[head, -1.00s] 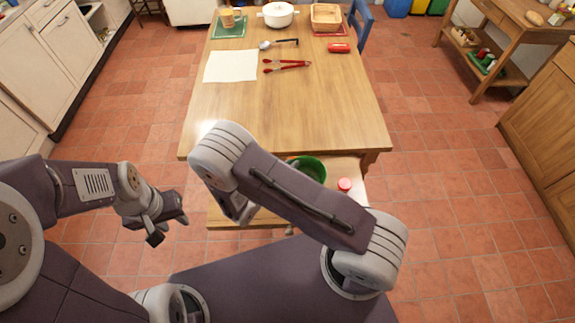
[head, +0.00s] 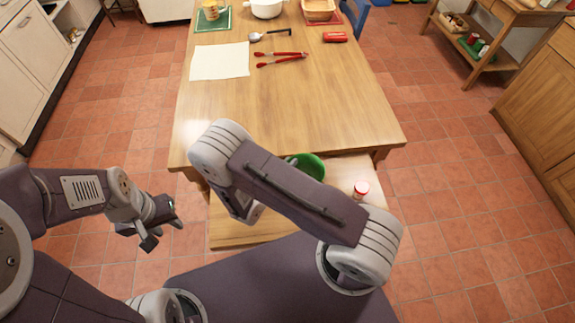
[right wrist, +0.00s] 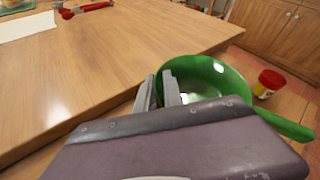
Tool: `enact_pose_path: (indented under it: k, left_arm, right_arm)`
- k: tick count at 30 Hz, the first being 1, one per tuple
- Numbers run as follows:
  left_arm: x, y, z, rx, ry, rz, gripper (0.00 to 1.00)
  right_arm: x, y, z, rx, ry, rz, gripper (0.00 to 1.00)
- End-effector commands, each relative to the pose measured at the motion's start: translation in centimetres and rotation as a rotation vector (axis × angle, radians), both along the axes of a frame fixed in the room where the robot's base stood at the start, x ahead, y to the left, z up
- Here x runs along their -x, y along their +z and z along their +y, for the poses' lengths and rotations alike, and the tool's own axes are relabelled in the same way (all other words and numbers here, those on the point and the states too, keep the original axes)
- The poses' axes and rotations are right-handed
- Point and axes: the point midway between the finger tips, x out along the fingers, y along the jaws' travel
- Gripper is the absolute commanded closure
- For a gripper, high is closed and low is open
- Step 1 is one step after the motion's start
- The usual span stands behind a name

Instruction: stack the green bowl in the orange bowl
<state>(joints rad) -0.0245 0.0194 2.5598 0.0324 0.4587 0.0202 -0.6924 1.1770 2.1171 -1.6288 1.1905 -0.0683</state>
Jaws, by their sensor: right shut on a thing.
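The green bowl (head: 311,167) shows in the head view beyond my right forearm, which hides part of it. In the right wrist view the green bowl (right wrist: 226,80) is large, and its left rim is between the fingers of my right gripper (right wrist: 159,92). The right gripper is shut on that rim. The bowl is over or on the lower wooden surface; I cannot tell which. A tiny orange-red patch shows beside the bowl in the head view, but I cannot tell if it is the orange bowl. My left gripper (head: 163,231) is open and empty over the floor.
A red-lidded jar (head: 361,190) stands on the lower wooden surface, right of the bowl. The large table (head: 290,110) carries a white cloth (head: 220,61), red tongs (head: 281,59), a ladle (head: 268,35), a red object (head: 335,37) and a white pot (head: 266,8). Its near half is clear.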

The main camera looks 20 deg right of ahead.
Motion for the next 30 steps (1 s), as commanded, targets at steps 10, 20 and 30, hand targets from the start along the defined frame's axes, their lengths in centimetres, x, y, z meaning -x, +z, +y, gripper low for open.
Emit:
enact_pose_path:
  k: [10,20,30]
  left_arm:
    - [0.0,0.0,0.0,0.000,0.000,0.000,0.64]
    - [0.0,0.0,0.0,0.000,0.000,0.000,0.64]
    - [0.0,-0.1,0.0,0.000,0.000,0.000,0.64]
  right_arm:
    - [0.0,0.0,0.0,0.000,-0.001,0.000,0.66]
    - [1.9,1.4,2.7,-0.001,0.006,-0.002,0.66]
    - [6.1,4.0,7.6,-0.001,0.004,-0.001,0.66]
